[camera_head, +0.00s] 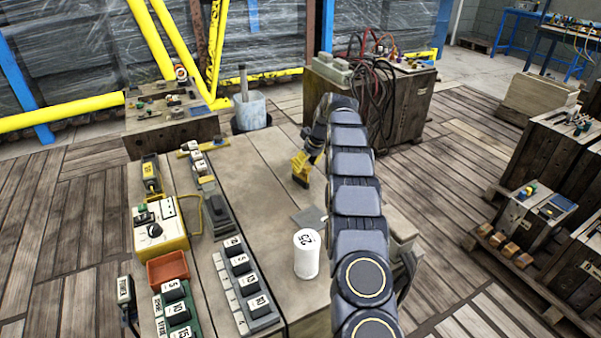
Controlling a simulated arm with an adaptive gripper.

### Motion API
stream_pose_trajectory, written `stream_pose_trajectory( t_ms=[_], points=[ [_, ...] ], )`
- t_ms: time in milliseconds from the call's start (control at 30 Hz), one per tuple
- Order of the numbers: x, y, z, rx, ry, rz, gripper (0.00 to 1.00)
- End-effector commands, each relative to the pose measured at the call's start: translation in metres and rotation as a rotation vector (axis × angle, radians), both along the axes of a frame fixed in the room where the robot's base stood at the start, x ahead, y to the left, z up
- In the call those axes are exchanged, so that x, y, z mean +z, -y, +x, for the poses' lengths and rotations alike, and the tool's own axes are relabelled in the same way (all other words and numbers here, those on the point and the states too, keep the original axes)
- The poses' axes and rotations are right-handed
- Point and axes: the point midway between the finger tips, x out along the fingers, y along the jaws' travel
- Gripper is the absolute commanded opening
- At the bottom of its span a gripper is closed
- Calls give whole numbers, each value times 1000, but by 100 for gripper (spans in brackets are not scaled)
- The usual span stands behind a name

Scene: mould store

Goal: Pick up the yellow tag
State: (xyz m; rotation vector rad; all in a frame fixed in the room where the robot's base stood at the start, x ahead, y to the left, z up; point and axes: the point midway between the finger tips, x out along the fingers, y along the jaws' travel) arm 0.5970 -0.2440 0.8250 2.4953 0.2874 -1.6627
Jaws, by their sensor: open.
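My gripper (301,178) hangs at the far end of my arm, pointing down over the middle of the wooden bench top (252,180). Its yellow and dark end is small in this view; the jaws are open and I see nothing held between them. A small dark block with a yellow marked face (149,171) stands at the bench's left edge, well left of my gripper. It may be the yellow tag, but its marking is too small to read. My arm hides part of the bench's right side.
A white cylinder (306,256) marked "C2" stands near my arm. Numbered blocks sit in racks (244,290) at the front left. A yellow control box (160,230) and an orange tray (167,268) stand left. A crate with cables (405,100) is behind. The bench centre is mostly clear.

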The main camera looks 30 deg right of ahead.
Motion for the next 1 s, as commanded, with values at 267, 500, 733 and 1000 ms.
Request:
stream_pose_trajectory(
  t_ms=[267, 500, 733, 1000],
  points=[
    [-31, -1, 12, 1, -3, 0, 37],
    [-46, -3, 18, 0, -3, 0, 37],
    [-45, -3, 18, -1, -3, 1, 9],
    [-45, -3, 18, -1, -3, 1, 0]
  ],
)
